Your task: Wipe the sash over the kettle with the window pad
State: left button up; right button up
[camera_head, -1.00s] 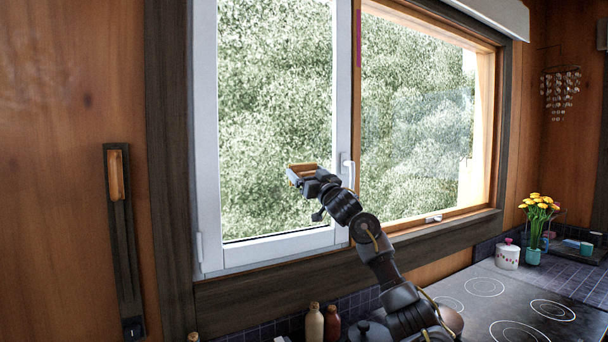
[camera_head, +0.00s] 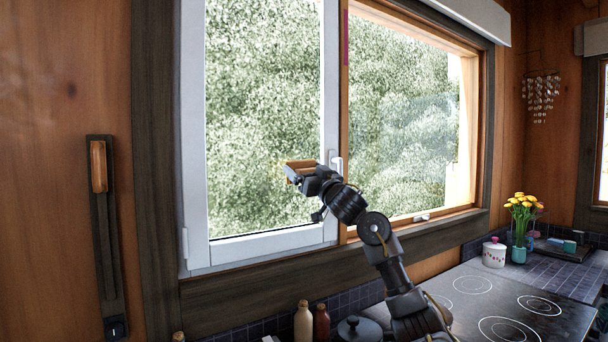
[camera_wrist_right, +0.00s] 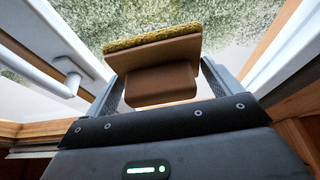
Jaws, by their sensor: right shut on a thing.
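The window pad (camera_head: 301,164) is a tan block; in the wrist view the pad (camera_wrist_right: 155,84) shows a fuzzy yellow-green face turned to the glass. My right gripper (camera_head: 305,174) is shut on its grip, in front of the white-framed left sash (camera_head: 263,247), near its handle. I cannot tell whether the pad touches the glass. The right sash (camera_head: 410,120) has a wooden surround and a hazy patch on its glass. A dark lidded vessel (camera_head: 352,330) below may be the kettle; my arm partly hides a brown round thing (camera_head: 443,308) beside the hob. My left gripper is out of view.
A cream bottle (camera_head: 303,324) and a brown bottle (camera_head: 322,323) stand below the sill. The hob (camera_head: 500,290), a white jar (camera_head: 494,252) and yellow flowers (camera_head: 523,205) are at right.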

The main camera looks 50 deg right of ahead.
aim_at(310, 170)
jog(key=shift+s+a+b, duration=0.2)
jog(key=shift+s+b, duration=0.2)
jog(key=shift+s, duration=0.15)
jog(key=shift+s+a+b, duration=0.3)
jog(key=shift+s+b, duration=0.05)
jog(key=shift+s, duration=0.55)
jog(key=shift+w, duration=0.1)
jog(key=shift+w+a+f+p, duration=2.1)
jog(key=shift+a+f+p, duration=0.95)
jog(key=shift+a, duration=2)
jog(key=shift+w+d, duration=0.3)
jog(key=shift+w, duration=0.65)
jog(key=shift+w+d, duration=0.3)
jog(key=shift+w, duration=0.65)
jog(key=shift+w+d, duration=0.3)
jog(key=shift+w, duration=0.65)
